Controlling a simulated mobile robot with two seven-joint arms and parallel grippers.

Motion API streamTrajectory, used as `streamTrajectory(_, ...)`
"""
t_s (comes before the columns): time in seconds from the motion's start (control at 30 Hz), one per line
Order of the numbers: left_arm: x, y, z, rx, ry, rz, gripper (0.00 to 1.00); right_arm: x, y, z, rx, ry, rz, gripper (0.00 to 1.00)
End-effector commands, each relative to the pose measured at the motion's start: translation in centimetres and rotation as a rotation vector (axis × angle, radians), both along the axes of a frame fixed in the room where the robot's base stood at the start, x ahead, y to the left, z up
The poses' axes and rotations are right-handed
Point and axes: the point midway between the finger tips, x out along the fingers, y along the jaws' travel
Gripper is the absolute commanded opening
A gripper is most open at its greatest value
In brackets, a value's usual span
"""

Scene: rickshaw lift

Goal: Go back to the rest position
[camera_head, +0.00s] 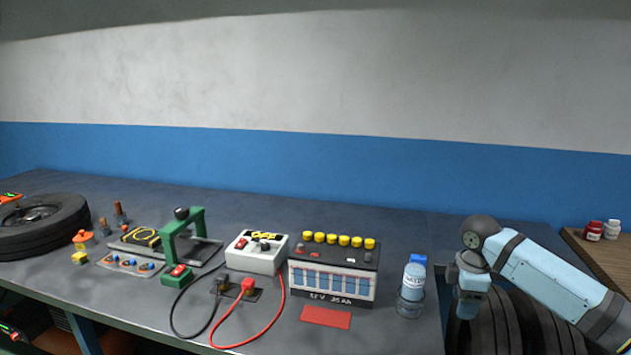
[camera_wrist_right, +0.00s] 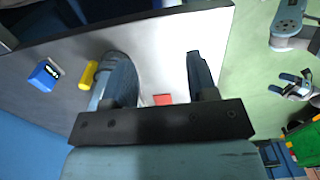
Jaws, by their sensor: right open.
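My right gripper (camera_head: 468,300) hangs from the pale blue right arm past the right end of the grey workbench (camera_head: 400,235). In the right wrist view its two fingers (camera_wrist_right: 160,78) stand wide apart, and I see nothing held between them. A red flat piece (camera_wrist_right: 162,99) shows beyond the gap, apart from the fingers. My left arm and gripper do not show in the head view. Small pale blue robot parts (camera_wrist_right: 290,30) show at the right of the right wrist view; I cannot tell which they are.
A 12 V battery (camera_head: 333,285), a white box with a knob (camera_head: 257,256) and a clear bottle (camera_head: 414,280) stand on the bench. The bottle is nearest my right gripper. Tyres (camera_head: 540,328) lie below the arm. A wooden surface (camera_head: 605,262) with small jars is at far right.

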Motion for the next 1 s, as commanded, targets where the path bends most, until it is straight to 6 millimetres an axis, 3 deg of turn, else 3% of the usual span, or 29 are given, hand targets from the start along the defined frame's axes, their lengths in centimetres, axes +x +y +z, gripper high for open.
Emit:
streamTrajectory(0.03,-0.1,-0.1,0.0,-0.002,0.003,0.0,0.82,-0.1,-2.9,0.2,-0.024,-0.001,-0.037,0.53)
streamTrajectory(0.1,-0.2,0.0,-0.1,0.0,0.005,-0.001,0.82,-0.4,-5.7,0.4,-0.049,-0.001,-0.073,0.53)
streamTrajectory(0.47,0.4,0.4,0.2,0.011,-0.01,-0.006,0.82,-3.2,-19.0,2.1,-0.166,-0.001,-0.244,0.53)
streamTrajectory(0.5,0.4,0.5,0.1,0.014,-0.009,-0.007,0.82,-3.4,-18.1,0.2,-0.16,-0.012,-0.241,0.53)
streamTrajectory(0.77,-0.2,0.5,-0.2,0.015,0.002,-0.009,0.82,-5.1,-17.2,-6.7,-0.152,-0.122,-0.287,0.53)
streamTrajectory(1.0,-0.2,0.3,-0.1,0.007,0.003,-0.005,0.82,-8.9,-16.0,-14.6,-0.115,-0.269,-0.336,0.53)
